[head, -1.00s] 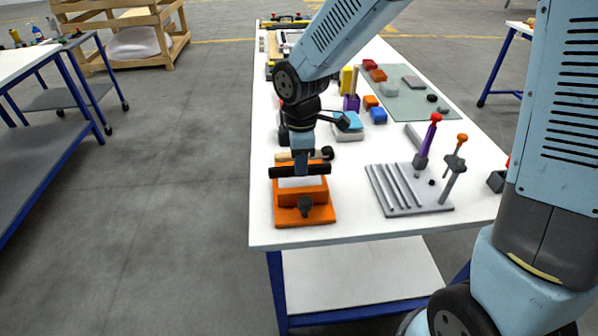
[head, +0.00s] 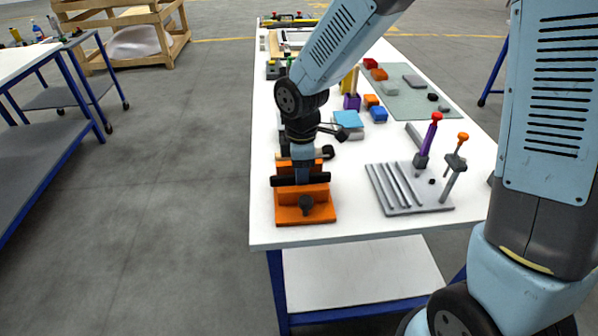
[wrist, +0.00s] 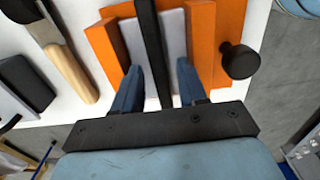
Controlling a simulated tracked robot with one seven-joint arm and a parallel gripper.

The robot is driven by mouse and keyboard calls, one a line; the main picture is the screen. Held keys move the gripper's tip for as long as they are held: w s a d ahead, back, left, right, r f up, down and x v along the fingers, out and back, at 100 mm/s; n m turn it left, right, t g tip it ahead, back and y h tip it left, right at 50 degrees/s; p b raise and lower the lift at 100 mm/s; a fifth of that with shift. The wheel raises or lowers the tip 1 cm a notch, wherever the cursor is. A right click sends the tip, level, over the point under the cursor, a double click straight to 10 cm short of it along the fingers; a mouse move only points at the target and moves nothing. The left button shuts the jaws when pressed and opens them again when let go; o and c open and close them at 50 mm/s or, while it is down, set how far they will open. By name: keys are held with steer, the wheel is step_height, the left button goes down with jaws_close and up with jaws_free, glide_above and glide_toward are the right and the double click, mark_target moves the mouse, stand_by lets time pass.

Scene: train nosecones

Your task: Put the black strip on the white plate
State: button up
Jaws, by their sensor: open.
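The black strip (head: 282,181) lies across the orange fixture (head: 290,214) at the near end of the table. In the wrist view the strip (wrist: 150,40) runs over the middle of the white plate (wrist: 174,32), which sits between the orange walls. It appears to rest on the plate, though the contact is not clear. My gripper (wrist: 160,72) is open, with one blue finger on each side of the strip and a visible gap on the right. In the head view my gripper (head: 302,178) points down at the fixture, and the plate is mostly hidden.
A dark knob (wrist: 240,61) sticks out from the fixture's front. A wooden-handled tool (wrist: 70,70) lies behind it. A grey grooved block (head: 405,190) with upright purple and orange-topped tools stands to the right. Clear table lies between block and fixture.

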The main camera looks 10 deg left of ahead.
steer(key=shift+r, duration=0.1)
step_height(320, 180, up, 12)
stand_by(0.5)
steer(key=d+r+m+t, duration=0.1)
steer(key=d+r+m, duration=0.3)
steer(key=d, duration=0.4)
steer(key=d+r+m+t, duration=0.2)
steer(key=d+r+m, duration=0.25)
steer(key=d, duration=0.25)
steer(key=s+d+r+m+t, duration=0.1)
steer(key=s+d+r+m, duration=0.1)
steer(key=s+d+m, duration=0.3)
steer(key=s+d+r+m+t, duration=0.1)
steer(key=s+d+m, duration=0.4)
steer(key=d, duration=0.5)
steer(key=shift+s+r+m+t, duration=0.3)
steer(key=shift+s+r+m, duration=0.1)
steer(key=shift+m, duration=0.65)
